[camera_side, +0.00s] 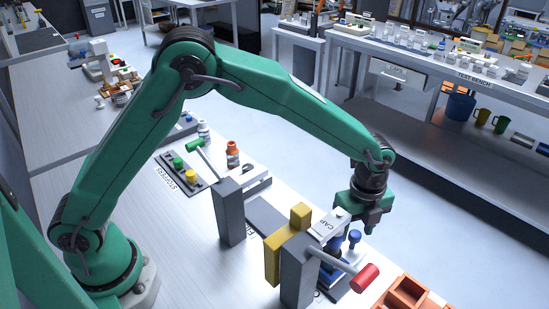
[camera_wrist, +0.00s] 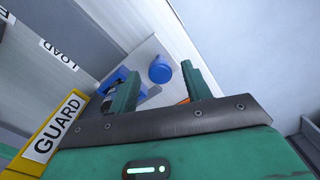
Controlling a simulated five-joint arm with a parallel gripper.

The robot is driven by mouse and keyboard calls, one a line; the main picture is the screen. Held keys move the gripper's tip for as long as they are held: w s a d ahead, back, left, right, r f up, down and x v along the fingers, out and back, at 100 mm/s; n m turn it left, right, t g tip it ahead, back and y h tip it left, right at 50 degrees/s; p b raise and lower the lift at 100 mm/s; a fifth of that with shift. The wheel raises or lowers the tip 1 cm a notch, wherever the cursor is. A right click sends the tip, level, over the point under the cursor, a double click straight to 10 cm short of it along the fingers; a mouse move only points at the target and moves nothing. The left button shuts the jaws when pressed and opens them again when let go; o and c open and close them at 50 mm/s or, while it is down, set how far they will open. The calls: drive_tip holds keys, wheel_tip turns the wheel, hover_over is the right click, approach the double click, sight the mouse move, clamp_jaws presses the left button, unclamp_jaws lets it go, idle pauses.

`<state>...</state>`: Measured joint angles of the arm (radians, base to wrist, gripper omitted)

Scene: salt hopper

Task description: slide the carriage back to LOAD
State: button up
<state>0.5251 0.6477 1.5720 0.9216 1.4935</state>
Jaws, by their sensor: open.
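A blue knob (camera_side: 354,237) stands at the right end of the rail, on what looks like the carriage; more blue parts show below it, partly hidden by the guard and a grey post. In the wrist view the knob (camera_wrist: 160,69) appears between and beyond the two fingertips, with no contact visible. My gripper (camera_side: 371,226) is open and empty, pointing down close to the knob; its fingers also show in the wrist view (camera_wrist: 161,78). The LOAD label (camera_wrist: 59,55) lies at the upper left of the wrist view, away from the knob.
The yellow guard (camera_side: 273,258) stands beside a grey post (camera_side: 299,272), left of my gripper. A red-handled lever (camera_side: 364,278) juts out in front. Another post (camera_side: 229,213) carries a green-handled lever (camera_side: 194,146). An orange tray (camera_side: 398,296) sits at lower right.

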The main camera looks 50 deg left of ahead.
drive_tip(key=shift+f, duration=0.15)
drive_tip(key=shift+c, duration=0.5)
clamp_jaws()
drive_tip(key=shift+a, duration=5.5)
drive_tip(key=shift+o, duration=0.5)
unclamp_jaws()
wheel_tip(320, 180, up, 8)
